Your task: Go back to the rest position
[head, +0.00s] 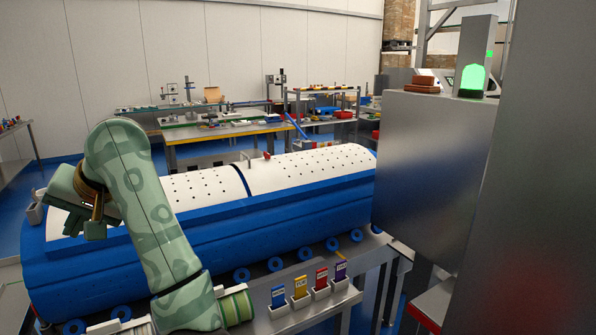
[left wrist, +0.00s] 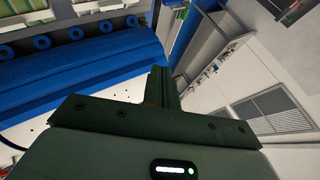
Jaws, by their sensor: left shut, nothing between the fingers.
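My left arm rises from the bottom of the head view and bends over at the left. My left gripper (head: 96,228) hangs at its end in front of the blue and white drum machine (head: 310,205). In the left wrist view the fingers of my left gripper (left wrist: 162,82) are together with nothing between them. The blue drum side (left wrist: 90,75) shows beyond them. My right gripper is not in view.
A shelf at the front holds blue, yellow, red and purple cards (head: 321,279) in small holders. A grey metal cabinet (head: 435,165) with a green lamp (head: 472,80) blocks the right side. Worktables (head: 225,128) stand behind the drum.

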